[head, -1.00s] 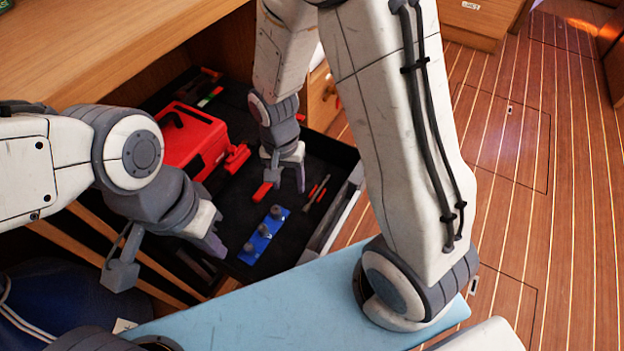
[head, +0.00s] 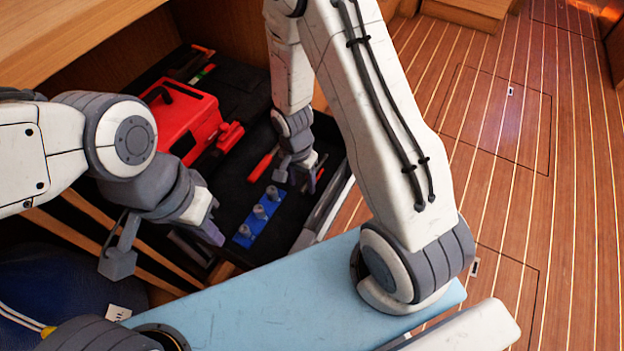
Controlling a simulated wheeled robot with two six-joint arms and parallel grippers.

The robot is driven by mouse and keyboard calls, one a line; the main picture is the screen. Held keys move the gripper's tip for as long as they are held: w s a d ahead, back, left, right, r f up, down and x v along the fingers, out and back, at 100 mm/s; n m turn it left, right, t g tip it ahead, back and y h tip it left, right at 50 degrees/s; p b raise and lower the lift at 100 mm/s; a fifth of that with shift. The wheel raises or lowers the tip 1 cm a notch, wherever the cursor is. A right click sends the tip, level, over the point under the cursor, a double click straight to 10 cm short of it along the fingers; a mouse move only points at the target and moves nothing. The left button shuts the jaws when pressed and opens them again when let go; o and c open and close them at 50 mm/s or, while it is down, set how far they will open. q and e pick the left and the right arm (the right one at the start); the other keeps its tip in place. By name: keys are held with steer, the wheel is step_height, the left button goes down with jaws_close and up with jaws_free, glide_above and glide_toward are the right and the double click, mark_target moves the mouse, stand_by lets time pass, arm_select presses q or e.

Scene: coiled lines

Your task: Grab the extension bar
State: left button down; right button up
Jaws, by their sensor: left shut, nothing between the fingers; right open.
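My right gripper (head: 296,181) is open and points down inside the open dark-lined drawer, just right of a red-handled tool (head: 263,164). Slim tools with a bit of red (head: 319,174) lie at its right side, partly hidden by its finger. I cannot tell for certain which piece is the extension bar; it may be hidden behind the gripper. A blue rail (head: 248,236) with several grey sockets (head: 259,212) lies nearer to me, below the gripper. My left gripper (head: 209,232) is shut and empty over the drawer's near left part.
More tools (head: 204,73) lie at the back. A light blue surface (head: 285,275) is in front, a wooden counter (head: 75,35) at upper left. Wooden floor is clear at right.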

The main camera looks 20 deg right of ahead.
step_height(320, 180, down, 2)
steer(key=shift+r, duration=0.1)
jaws_close()
